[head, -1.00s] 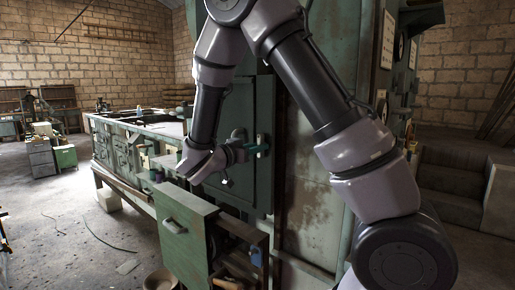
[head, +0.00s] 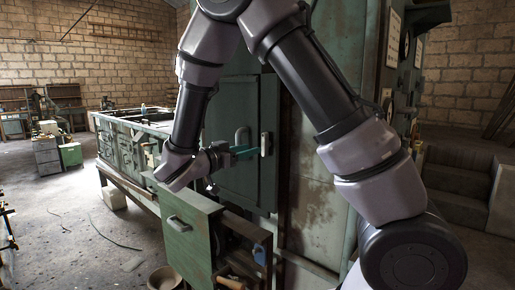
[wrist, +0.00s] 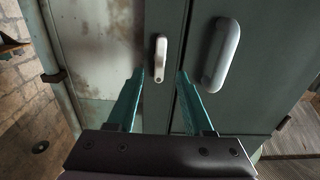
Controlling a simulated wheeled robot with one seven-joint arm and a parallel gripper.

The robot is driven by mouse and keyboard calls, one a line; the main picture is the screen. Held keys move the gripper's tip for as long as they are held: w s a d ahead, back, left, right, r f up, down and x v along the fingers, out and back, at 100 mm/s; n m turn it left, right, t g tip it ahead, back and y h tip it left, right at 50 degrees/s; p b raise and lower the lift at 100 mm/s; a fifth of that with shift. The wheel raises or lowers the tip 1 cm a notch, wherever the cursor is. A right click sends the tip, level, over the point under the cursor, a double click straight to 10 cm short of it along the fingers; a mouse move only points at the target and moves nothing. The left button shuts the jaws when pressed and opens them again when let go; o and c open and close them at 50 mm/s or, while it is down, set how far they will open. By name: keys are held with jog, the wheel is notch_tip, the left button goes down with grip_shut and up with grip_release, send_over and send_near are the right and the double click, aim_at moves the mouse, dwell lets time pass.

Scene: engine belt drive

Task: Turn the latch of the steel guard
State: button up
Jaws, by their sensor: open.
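The steel guard (head: 230,170) is the grey-green cabinet door. Its latch (head: 265,143), a small pale lever, stands upright at the door's right edge in the head view. In the wrist view the latch (wrist: 160,58) points straight along the picture, with a round pivot at its lower end. My gripper (head: 253,152) has teal fingers and is open and empty in front of the door. In the wrist view my gripper (wrist: 160,75) has one fingertip to each side of the latch; the fingers appear short of it, not touching.
A larger fixed handle (wrist: 220,55) sits right of the latch in the wrist view. Below my arm in the head view is a cabinet with a green drawer front (head: 190,228). A long workbench (head: 135,140) stands at the left. The floor at the lower left is mostly clear.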

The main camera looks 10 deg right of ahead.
jog(key=v, duration=0.4)
